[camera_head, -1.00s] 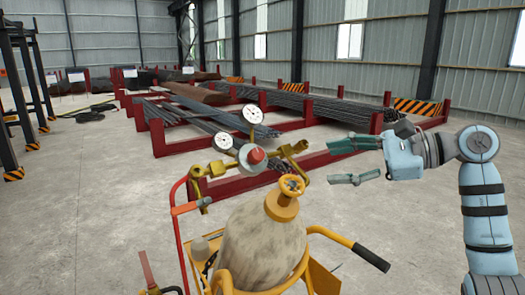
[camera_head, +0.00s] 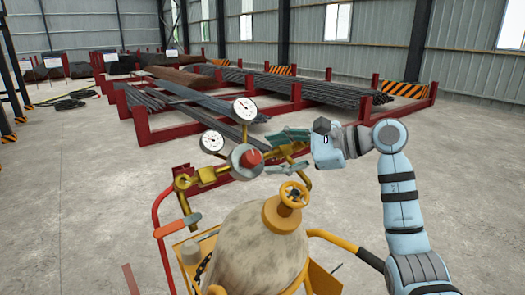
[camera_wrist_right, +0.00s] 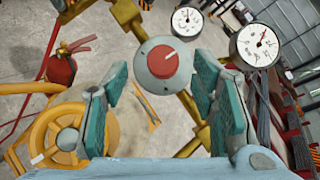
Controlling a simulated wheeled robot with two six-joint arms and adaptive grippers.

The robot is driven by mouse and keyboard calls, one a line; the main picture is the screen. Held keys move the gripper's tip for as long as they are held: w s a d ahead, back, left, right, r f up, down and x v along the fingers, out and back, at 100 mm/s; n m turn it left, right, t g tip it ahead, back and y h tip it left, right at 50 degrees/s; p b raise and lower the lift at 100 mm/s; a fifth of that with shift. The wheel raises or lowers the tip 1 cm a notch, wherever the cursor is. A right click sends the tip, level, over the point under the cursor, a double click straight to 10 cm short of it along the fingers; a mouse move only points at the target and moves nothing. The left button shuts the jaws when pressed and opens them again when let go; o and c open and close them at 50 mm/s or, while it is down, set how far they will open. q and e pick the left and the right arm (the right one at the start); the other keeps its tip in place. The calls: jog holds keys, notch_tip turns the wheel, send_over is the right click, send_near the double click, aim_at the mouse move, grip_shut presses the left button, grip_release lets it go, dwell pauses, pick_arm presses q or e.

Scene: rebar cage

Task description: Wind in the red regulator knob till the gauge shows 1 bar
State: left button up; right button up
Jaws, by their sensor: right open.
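The red regulator knob (camera_head: 252,157) faces me on a round grey body in the brass pipework above the gas cylinder. In the right wrist view the knob (camera_wrist_right: 163,61) lies ahead, between and beyond the fingertips, its pale pointer line toward the upper right. My right gripper (camera_head: 275,153) is open and empty, just right of the knob and apart from it. One white gauge (camera_head: 245,109) stands above the knob and another (camera_head: 211,141) to its upper left. Both show in the right wrist view, but their figures are too small to read surely. My left gripper is out of view.
The tan cylinder (camera_head: 255,240) with a yellow handwheel valve (camera_head: 294,195) stands below the regulator on a cart with a yellow handle (camera_head: 345,243). A red extinguisher (camera_wrist_right: 61,68) shows in the right wrist view. Red racks of steel bars (camera_head: 230,100) stand behind.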

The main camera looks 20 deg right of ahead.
aim_at(255, 157)
jog(key=x, duration=0.4)
jog(key=shift+w+d, duration=0.3)
jog(key=shift+w+a+f, duration=0.2)
jog(key=shift+w+f, duration=0.05)
jog(key=shift+s+d+r, duration=0.1)
jog(key=shift+s, duration=0.2)
jog(key=shift+c, duration=1)
jog(key=c, duration=0.9)
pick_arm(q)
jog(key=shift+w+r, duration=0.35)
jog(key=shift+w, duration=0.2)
